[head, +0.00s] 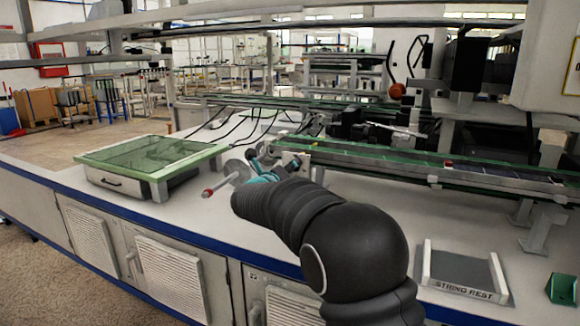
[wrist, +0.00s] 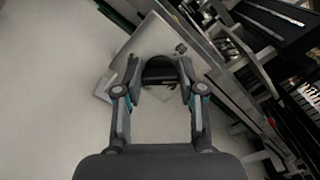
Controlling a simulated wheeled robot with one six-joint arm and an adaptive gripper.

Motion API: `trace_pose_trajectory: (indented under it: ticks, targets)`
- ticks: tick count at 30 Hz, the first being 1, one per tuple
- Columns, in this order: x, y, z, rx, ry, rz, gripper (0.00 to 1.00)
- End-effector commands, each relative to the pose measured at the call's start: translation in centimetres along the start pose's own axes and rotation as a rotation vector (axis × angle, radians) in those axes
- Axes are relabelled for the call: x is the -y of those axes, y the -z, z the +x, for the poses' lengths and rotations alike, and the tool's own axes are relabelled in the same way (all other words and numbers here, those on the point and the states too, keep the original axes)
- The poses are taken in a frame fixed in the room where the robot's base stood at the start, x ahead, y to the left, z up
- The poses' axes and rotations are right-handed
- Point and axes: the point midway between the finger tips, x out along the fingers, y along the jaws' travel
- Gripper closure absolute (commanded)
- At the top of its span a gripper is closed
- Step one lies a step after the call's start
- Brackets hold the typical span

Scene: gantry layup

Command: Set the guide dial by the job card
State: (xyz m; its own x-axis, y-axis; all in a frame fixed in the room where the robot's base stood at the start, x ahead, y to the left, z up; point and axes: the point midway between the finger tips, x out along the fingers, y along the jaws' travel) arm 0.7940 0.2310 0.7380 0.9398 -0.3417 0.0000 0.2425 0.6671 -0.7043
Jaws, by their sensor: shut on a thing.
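My gripper (head: 262,170) reaches over the white bench at the near end of the green-edged rail. In the wrist view my gripper (wrist: 161,75) has its two fingers closed around a dark rounded knob (wrist: 160,70), which I take to be the guide dial. The knob stands before a pale plate (wrist: 150,42). In the head view a grey round disc (head: 237,167) and a rod with a red end (head: 208,193) show just left of my gripper. The dial's marks and pointer cannot be made out. I cannot make out a job card in either view.
A green-framed glass-topped box (head: 150,160) stands on the bench at left. The green-edged rail (head: 400,165) runs right behind my arm. A grey tray marked STRING REST (head: 463,270) and a green block (head: 562,288) lie at right.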

Motion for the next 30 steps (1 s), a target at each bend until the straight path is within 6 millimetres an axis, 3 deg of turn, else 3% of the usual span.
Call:
trace_pose_trajectory:
  ticks: [18, 30]
  targets:
    - [-0.03, -0.25, 0.01, 0.003, 0.0, -0.555, 0.95]
    - [-0.25, -0.06, 0.01, 0.002, 0.0, -0.754, 0.95]
